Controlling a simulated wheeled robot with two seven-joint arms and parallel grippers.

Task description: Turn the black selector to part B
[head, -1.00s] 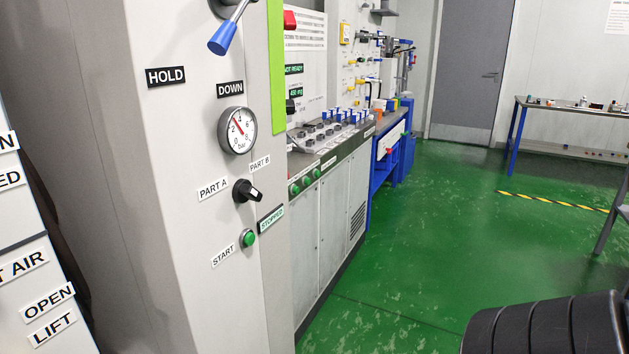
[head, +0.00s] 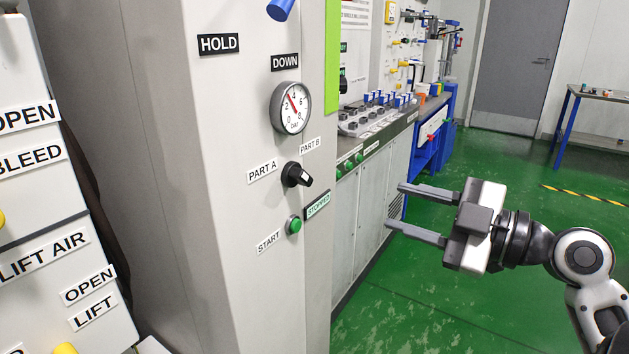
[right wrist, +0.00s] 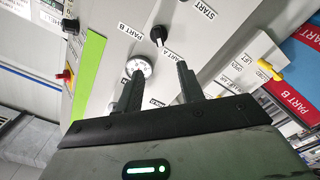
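The black selector (head: 297,175) sits on the front of the grey cabinet, between the PART A label (head: 262,171) at its upper left and the PART B label (head: 310,145) above right. A white mark shows on its right side; I cannot tell surely which label it points to. It also shows in the right wrist view (right wrist: 157,34), beyond the fingertips. My right gripper (head: 394,206) is open and empty, to the right of the selector and apart from it, fingers pointing left. Its open fingers also show in the right wrist view (right wrist: 160,69). My left gripper is not in view.
A pressure gauge (head: 290,107) is above the selector, and a green START button (head: 294,225) with a STOPPED sign (head: 317,205) is below. A blue-tipped lever (head: 280,9) sticks out higher up. Green floor (head: 400,310) is open to the right.

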